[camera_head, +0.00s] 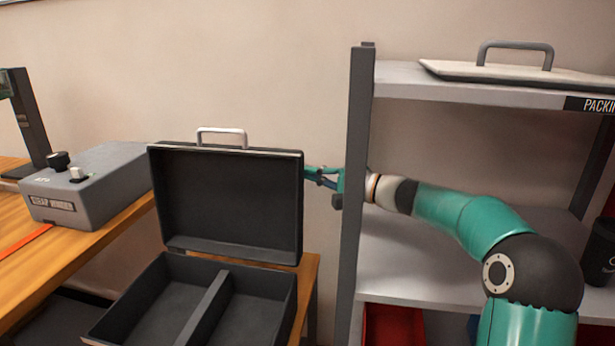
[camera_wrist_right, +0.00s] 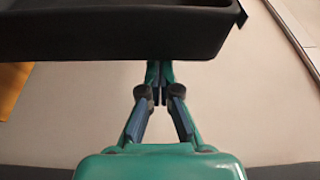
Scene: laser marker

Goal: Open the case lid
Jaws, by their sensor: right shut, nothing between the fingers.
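The black case (camera_head: 165,305) stands on a small wooden table, its two-compartment base empty. Its lid (camera_head: 230,200) is raised and stands about upright, with a light handle (camera_head: 221,133) on its top edge. My right gripper (camera_head: 312,174) is at the lid's right edge, its fingertips partly hidden behind the lid. In the right wrist view, the gripper's fingers (camera_wrist_right: 160,68) are closed together with nothing between them, their tips at the lower edge of the dark lid (camera_wrist_right: 120,35). I cannot tell whether they touch it. My left gripper is not in view.
A grey shelf unit post (camera_head: 354,200) stands just right of the case, and my right arm passes behind it. A grey strap winder box (camera_head: 95,180) sits on the wooden bench at left. A flat panel with a handle (camera_head: 520,72) lies on the top shelf.

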